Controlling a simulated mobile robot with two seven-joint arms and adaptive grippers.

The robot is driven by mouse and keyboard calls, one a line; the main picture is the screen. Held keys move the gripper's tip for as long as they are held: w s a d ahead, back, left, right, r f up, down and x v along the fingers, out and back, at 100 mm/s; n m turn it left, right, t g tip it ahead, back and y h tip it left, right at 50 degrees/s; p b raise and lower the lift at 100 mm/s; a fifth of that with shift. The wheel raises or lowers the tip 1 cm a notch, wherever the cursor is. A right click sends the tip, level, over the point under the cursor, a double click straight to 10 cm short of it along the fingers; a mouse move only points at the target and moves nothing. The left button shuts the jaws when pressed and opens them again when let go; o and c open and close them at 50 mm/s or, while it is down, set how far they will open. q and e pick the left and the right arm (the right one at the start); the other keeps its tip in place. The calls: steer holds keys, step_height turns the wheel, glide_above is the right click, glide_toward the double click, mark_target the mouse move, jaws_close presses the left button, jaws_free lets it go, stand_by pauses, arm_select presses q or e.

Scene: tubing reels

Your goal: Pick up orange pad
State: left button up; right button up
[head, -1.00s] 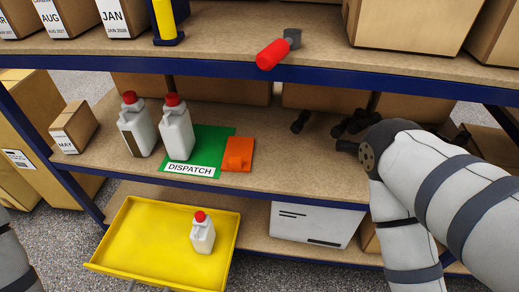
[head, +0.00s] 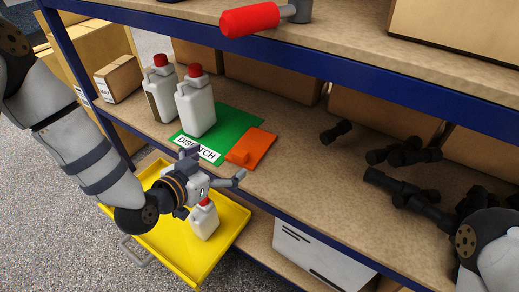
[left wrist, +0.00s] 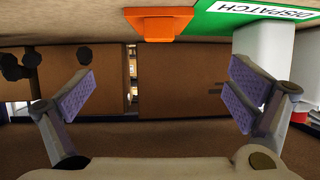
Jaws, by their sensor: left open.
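The orange pad (head: 251,148) lies flat on the middle shelf, beside and partly over the right edge of the green dispatch mat (head: 232,124). In the left wrist view, which looks upside down, the pad (left wrist: 160,23) shows at the top, centred between the spread fingers (left wrist: 163,92). My right arm shows at the lower right of the head view; its gripper is out of sight.
Two white red-capped bottles (head: 196,106) stand left of the pad. Black fittings (head: 408,152) lie to the right. A yellow tray (head: 232,225) with one bottle (head: 205,220) is below my left gripper. The blue upper shelf edge (head: 300,62) runs overhead.

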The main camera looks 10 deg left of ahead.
mark_target(237, 156)
arm_select(q)
steer(key=x, duration=0.3)
steer(key=f+b+x, duration=0.1)
steer(key=x, duration=0.2)
steer(key=b+x, duration=0.1)
steer(key=x, duration=0.2)
steer(key=shift+s+f, duration=0.3)
steer(key=shift+w, duration=0.35)
steer(key=c, duration=1.4)
arm_select(e)
steer(key=shift+x, duration=1.05)
